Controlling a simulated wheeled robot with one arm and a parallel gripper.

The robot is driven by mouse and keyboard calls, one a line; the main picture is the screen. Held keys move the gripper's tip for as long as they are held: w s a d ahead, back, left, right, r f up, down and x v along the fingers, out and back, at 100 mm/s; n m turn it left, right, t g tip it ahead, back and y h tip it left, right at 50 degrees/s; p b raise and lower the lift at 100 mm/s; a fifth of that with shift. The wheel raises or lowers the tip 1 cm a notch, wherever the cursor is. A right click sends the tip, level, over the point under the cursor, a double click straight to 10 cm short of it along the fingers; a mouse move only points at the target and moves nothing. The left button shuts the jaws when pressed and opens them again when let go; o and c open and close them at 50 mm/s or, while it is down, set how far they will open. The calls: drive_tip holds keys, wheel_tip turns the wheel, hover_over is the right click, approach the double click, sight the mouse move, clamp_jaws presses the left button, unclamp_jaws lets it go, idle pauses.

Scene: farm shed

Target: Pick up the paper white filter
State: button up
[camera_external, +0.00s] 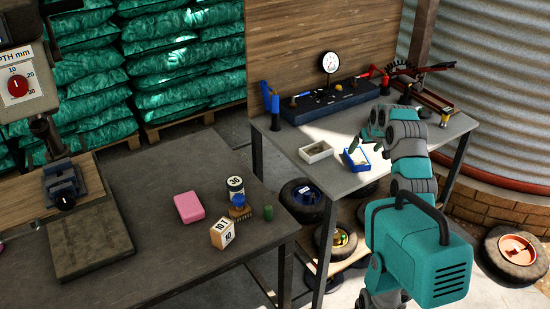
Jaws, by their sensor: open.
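My gripper (358,147) hangs over the right-hand table, just above a small blue tray (367,165). Its fingers are small and partly hidden by my arm, and it looks open with nothing clearly held. Something pale lies inside the blue tray, too small to make out. A small white tray (304,154) stands to the left of the blue one, with something indistinct inside. I cannot clearly pick out a paper white filter in this view.
A dark blue bench device with a round dial gauge (330,62) stands at the table's back, with a red-handled tool (435,101) at right. Tires lie below.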

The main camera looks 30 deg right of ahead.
sight(315, 149)
idle(0.4)
